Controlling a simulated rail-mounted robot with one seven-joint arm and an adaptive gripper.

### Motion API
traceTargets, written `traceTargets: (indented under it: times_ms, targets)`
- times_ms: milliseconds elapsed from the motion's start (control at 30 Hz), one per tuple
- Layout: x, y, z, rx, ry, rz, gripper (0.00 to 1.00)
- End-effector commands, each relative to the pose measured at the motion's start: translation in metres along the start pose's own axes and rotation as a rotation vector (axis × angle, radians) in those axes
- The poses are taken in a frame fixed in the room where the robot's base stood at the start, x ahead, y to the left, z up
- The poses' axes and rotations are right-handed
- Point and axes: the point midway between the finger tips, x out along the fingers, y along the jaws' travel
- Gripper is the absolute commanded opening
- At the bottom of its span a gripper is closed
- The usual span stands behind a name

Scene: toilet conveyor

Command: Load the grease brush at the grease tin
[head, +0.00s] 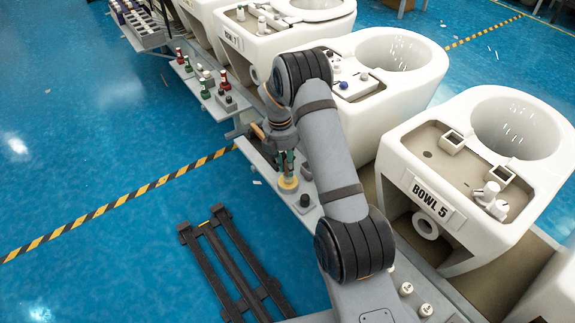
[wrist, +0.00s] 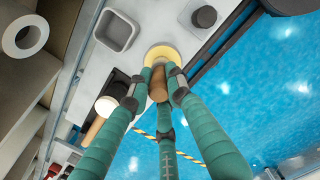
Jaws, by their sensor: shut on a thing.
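The grease tin (head: 288,184), a round yellow-topped tin, stands on the grey side ledge in the head view. It also shows in the wrist view (wrist: 163,53), just beyond my fingertips. My gripper (head: 286,163), with teal fingers, points down right over the tin. In the wrist view my gripper (wrist: 160,77) is shut on the brown handle of the grease brush (wrist: 158,88). The brush's lower end is hidden by the fingers and handle, so I cannot tell whether it touches the grease.
A grey square cup (wrist: 116,32) and a dark round knob (wrist: 204,16) sit close to the tin. A white-headed tool with a wooden handle (wrist: 94,130) lies alongside. Toilet bowls, including BOWL 5 (head: 437,192), line the right. Blue floor (head: 110,200) lies open left.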

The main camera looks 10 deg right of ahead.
Motion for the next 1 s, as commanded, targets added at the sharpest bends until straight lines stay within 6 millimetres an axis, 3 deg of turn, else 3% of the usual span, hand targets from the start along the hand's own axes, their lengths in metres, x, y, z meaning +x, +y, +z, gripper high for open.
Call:
traceTargets:
  times_ms: [800,1000]
  targets:
    - [-0.065,-0.001,0.007,0.0,0.0,-0.001,0.0]
    - [-0.07,-0.001,0.007,0.0,0.0,-0.001,0.0]
